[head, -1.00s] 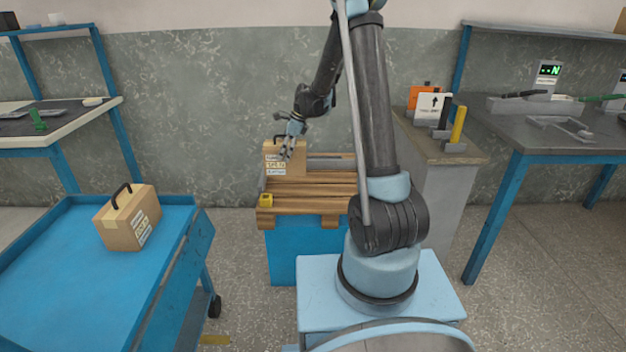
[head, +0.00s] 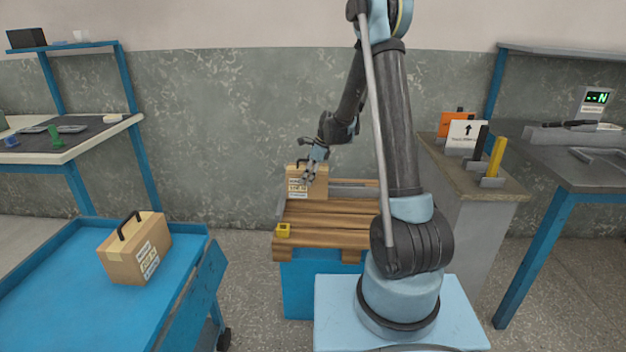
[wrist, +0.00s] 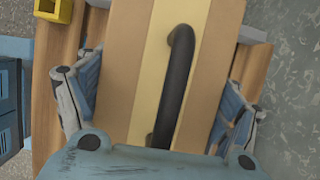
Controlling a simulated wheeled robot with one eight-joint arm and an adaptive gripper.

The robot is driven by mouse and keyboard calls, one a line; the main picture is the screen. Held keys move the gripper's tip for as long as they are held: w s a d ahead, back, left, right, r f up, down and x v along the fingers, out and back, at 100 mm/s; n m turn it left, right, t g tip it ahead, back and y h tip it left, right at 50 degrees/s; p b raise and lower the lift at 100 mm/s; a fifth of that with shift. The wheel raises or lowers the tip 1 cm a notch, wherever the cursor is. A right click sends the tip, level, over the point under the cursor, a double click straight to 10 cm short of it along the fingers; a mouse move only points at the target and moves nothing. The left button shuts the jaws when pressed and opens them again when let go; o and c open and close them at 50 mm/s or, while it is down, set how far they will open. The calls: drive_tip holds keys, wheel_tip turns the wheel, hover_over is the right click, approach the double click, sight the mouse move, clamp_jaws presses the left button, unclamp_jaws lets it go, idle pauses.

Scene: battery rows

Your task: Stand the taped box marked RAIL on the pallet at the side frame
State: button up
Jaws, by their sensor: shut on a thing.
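A brown cardboard box (head: 297,184) with printed labels stands at the back left of the wooden pallet (head: 330,226); its lettering is too small to read. In the wrist view the box (wrist: 208,60) shows from above, with pale tape down its middle and a black handle (wrist: 175,88). My gripper (head: 311,174) is at the top of the box, its fingers shut on the two sides with the handle between them. Grey frame bars (head: 355,184) show at the pallet's back. The contact between box and side frame is hard to see.
A similar taped box (head: 135,262) with a black handle stands on the blue cart (head: 60,290) at left. A small yellow block (head: 283,230) sits at the pallet's front left corner. A counter (head: 470,185) with signs and posts stands at right.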

sight(307, 188)
drive_tip(key=shift+s+a+f, duration=0.1)
drive_tip(key=shift+f, duration=3.2)
drive_tip(key=o, duration=2)
